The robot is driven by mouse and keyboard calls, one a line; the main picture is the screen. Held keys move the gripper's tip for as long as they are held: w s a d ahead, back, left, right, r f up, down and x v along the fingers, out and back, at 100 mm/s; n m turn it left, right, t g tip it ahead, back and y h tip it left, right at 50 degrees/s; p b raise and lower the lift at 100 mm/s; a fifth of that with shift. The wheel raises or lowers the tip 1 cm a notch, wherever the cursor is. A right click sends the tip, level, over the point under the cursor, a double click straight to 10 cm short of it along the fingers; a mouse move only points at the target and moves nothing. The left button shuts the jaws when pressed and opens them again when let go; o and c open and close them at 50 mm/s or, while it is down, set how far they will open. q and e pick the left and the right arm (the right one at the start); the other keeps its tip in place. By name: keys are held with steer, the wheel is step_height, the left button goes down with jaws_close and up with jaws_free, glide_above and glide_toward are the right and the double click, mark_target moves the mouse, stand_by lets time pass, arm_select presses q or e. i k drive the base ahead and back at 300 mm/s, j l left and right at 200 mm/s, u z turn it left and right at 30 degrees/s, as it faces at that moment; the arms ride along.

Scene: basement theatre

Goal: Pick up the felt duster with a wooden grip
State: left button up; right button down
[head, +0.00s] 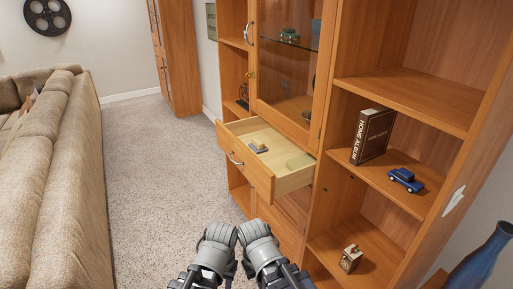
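A small block with a wooden-coloured top and a greyish base (258,147) lies in the open drawer (291,182), toward its back left. It looks like the felt duster, but it is small in the head view.
The wooden cabinet (328,110) has a glass door above the drawer. Its right shelves hold a book (372,136), a blue toy car (405,180) and a small box-like item (350,258). A beige sofa (70,170) stands left; carpet (155,170) between is clear.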

mark_target(258, 146)
steer(key=i+u, duration=0.15)
steer(key=i, duration=1.1)
